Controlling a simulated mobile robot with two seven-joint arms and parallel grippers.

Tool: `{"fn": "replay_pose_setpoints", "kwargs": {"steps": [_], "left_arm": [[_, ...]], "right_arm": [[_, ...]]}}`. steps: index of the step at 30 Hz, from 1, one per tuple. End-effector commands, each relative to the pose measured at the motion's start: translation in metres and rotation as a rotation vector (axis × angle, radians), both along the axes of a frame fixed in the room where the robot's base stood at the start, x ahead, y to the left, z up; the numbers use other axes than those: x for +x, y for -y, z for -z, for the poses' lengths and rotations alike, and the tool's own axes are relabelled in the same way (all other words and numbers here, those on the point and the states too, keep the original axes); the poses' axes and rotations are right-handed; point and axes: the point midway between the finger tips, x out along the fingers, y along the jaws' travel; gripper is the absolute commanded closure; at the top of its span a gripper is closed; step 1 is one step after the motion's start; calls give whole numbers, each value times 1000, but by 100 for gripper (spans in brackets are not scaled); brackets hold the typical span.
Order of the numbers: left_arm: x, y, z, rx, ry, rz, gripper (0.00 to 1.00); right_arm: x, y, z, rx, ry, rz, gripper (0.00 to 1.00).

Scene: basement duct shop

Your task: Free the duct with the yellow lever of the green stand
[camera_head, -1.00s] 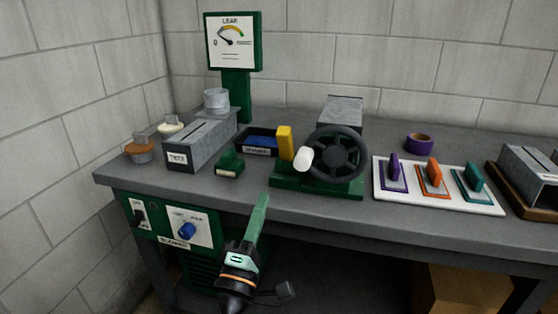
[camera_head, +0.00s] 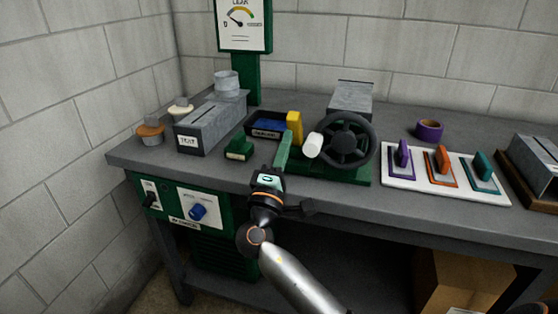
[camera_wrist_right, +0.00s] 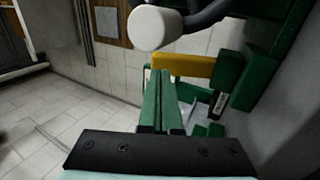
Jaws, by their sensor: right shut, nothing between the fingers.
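The green stand (camera_head: 340,174) is on the bench with a dark handwheel (camera_head: 347,143) and its white knob (camera_head: 312,146). The yellow lever (camera_head: 294,124) stands upright at the stand's left side. In the right wrist view the lever (camera_wrist_right: 183,66) lies across the picture just beyond the fingertips, near the white knob (camera_wrist_right: 155,27). A grey metal duct (camera_head: 351,98) is behind the wheel, partly hidden by it. My right gripper (camera_head: 286,138) is shut and empty, its green fingers close in front of the lever; I cannot tell if they touch.
A blue-lined black tray (camera_head: 254,134), a small green block (camera_head: 238,149) and a grey metal box (camera_head: 210,125) are left of the stand. A white board (camera_head: 400,181) with coloured handles, purple tape (camera_head: 429,129) and another duct piece (camera_head: 533,163) are right. A gauge (camera_head: 243,22) stands behind.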

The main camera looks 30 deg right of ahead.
Motion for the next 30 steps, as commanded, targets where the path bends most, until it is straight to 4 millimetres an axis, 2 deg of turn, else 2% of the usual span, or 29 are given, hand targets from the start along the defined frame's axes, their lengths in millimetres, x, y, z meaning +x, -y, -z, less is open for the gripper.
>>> {"fn": "replay_pose_setpoints", "kwargs": {"steps": [6,20,26,30], "left_arm": [[5,2,-6,-3,12,2,50],[5,3,-8,-7,12,1,50],[4,4,-21,-8,8,1,50],[2,5,-37,-9,-1,2,50]], "right_arm": [[12,14,-9,0,0,1,100],[13,16,-10,3,-1,0,100],[15,18,-17,33,-25,-1,100],[18,21,-27,80,-64,0,100]]}}
